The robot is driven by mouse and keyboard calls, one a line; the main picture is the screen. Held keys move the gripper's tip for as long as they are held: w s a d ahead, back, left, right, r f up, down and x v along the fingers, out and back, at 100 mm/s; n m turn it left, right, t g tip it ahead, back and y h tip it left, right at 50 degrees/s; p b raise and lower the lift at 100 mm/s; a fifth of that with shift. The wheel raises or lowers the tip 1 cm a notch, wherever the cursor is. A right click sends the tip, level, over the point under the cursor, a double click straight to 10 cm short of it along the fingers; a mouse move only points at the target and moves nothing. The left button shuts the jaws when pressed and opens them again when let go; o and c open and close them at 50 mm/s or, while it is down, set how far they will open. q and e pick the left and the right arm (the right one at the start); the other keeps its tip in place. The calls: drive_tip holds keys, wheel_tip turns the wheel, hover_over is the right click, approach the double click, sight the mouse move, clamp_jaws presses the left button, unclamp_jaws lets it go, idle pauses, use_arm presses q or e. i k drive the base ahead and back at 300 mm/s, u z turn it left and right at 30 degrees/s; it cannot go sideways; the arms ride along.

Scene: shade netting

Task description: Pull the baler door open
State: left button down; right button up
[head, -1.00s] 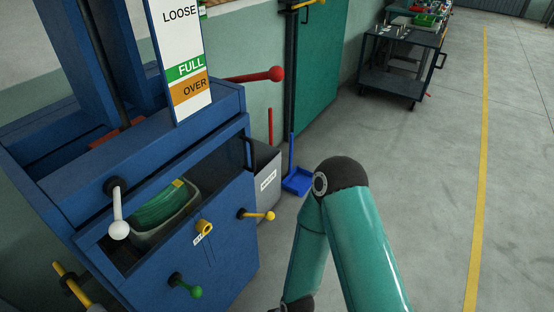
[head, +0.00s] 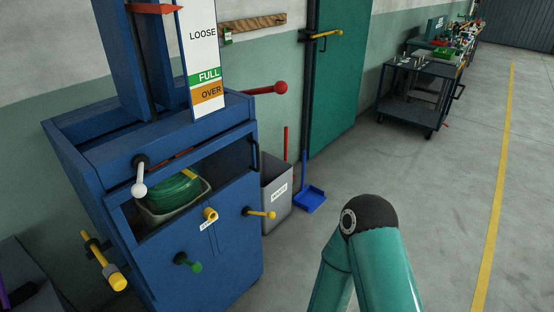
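The blue baler (head: 72,128) stands at the left in the head view. Its front blue door panel (head: 230,245) looks flush with the body. The panel carries a yellow knob lever (head: 262,213), a green knob lever (head: 188,262) and a yellow ring-shaped fitting (head: 210,214) with a small label. A black bar handle (head: 254,154) is at the right edge. Above the panel, an opening shows a light tray (head: 150,217) with green netting (head: 170,192). A white-knobbed lever (head: 139,184) hangs above it. Neither gripper is in view; a teal arm link of mine shows at lower right.
A grey bin (head: 276,200) and a blue dustpan (head: 310,198) stand right of the baler. A red-knobbed lever (head: 272,89) sticks out to the right. A yellow-handled lever (head: 112,276) is on the left side. A loaded cart (head: 410,100) stands farther back. Open floor lies right.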

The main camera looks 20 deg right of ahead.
sight(195, 234)
drive_tip(key=u, duration=0.15)
drive_tip(key=i, duration=0.9)
drive_tip(key=z, duration=0.05)
